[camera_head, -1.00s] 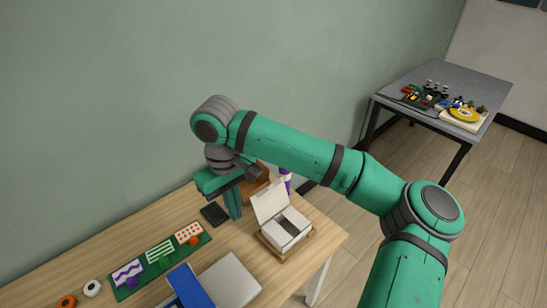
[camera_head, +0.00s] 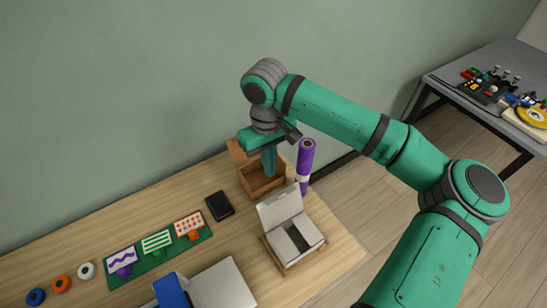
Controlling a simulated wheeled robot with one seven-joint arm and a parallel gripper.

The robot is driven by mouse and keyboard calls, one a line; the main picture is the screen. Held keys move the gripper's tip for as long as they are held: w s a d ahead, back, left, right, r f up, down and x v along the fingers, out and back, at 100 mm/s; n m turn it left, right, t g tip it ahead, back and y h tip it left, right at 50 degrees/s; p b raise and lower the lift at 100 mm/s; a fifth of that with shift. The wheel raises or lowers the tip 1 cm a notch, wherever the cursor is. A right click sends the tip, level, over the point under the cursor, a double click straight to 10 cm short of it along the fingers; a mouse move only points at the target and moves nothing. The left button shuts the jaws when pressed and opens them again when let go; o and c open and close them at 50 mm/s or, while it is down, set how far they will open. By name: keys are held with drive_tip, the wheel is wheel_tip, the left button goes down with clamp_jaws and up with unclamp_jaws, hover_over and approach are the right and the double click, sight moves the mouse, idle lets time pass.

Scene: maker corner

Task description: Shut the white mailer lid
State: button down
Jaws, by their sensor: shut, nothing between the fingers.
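The white mailer (camera_head: 305,241) sits on a wooden tray (camera_head: 283,266) near the right end of the table. Its lid (camera_head: 279,205) stands up from the back edge, open and tilted a little back. A dark grey item (camera_head: 297,237) shows inside the mailer. My gripper (camera_head: 269,174) is shut and empty, pointing down behind and to the left of the lid. It appears in front of or over the brown cardboard box (camera_head: 262,194); I cannot tell whether its tips are inside that box. The gripper looks apart from the lid.
A purple roll (camera_head: 305,160) stands behind the mailer on the right. A black flat item (camera_head: 220,206) lies left of the brown box. A green board with cards (camera_head: 160,247), a grey panel (camera_head: 224,285) and tape rolls (camera_head: 62,284) lie leftward. Another table (camera_head: 505,68) stands far right.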

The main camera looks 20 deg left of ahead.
sight(277, 194)
drive_tip(key=shift+s+d+f, duration=0.45)
drive_tip(key=shift+f, duration=0.25)
drive_tip(key=shift+s+d+f, duration=0.5)
drive_tip(key=shift+f, duration=0.15)
drive_tip(key=shift+s+d+f, duration=0.45)
drive_tip(key=shift+f, duration=0.25)
drive_tip(key=shift+d, duration=0.1)
drive_tip(key=shift+w, duration=0.15)
